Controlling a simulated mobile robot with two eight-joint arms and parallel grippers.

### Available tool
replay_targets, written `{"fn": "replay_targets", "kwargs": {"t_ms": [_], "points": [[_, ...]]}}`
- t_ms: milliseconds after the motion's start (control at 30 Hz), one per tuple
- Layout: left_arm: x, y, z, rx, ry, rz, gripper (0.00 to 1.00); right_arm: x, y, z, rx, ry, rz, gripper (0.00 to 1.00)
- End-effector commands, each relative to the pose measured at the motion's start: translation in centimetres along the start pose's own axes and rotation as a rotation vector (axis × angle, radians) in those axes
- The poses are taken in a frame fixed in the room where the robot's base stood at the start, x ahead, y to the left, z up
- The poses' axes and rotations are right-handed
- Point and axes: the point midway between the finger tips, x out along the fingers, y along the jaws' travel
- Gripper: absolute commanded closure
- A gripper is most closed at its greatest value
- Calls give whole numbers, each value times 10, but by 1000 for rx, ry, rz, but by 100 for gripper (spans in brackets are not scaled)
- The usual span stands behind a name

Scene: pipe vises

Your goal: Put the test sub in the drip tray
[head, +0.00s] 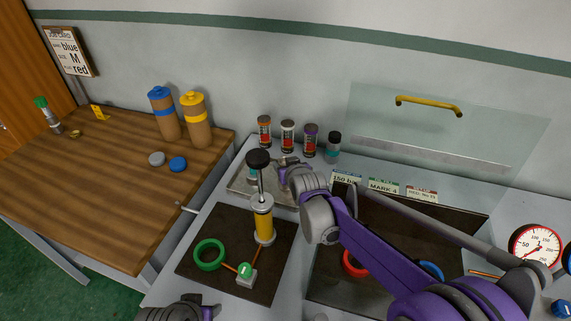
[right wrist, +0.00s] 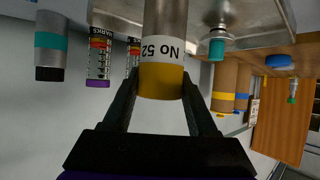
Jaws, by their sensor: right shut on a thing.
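My right gripper (head: 285,172) is over the right part of the metal drip tray (head: 238,187), behind the dark mat. In the right wrist view, it is shut on a grey metal cylinder (right wrist: 165,18) with a white label and a yellow end, which looks to be the test sub. The drip tray (right wrist: 265,25) shows behind it there. The cylinder's far end is cut off, so I cannot tell whether it touches the tray. In the head view, my gripper mostly hides it. A teal-topped metal fitting (right wrist: 217,45) stands on the tray.
Several small bottles (head: 287,135) stand behind the tray. A yellow pump with a black knob (head: 264,220) stands in front, near a green ring (head: 209,254). A clear shield (head: 450,125) rises at the right. A wooden table (head: 100,180) at the left holds two brown bottles.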

Motion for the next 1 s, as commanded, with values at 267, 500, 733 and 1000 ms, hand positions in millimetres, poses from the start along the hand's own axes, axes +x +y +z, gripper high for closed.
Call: {"fn": "replay_targets", "kwargs": {"t_ms": [267, 500, 733, 1000], "points": [[2, 0, 2, 0, -1, 0, 50, 2, 0, 3, 0, 0, 0, 25], [2, 0, 1, 0, -1, 0, 50, 1, 0, 2, 0, 0, 0, 12], [-2, 0, -2, 0, 1, 0, 50, -6, 0, -2, -1, 1, 0, 12], [-14, 0, -12, 0, 8, 0, 50, -52, 0, -3, -1, 1, 0, 12]]}}
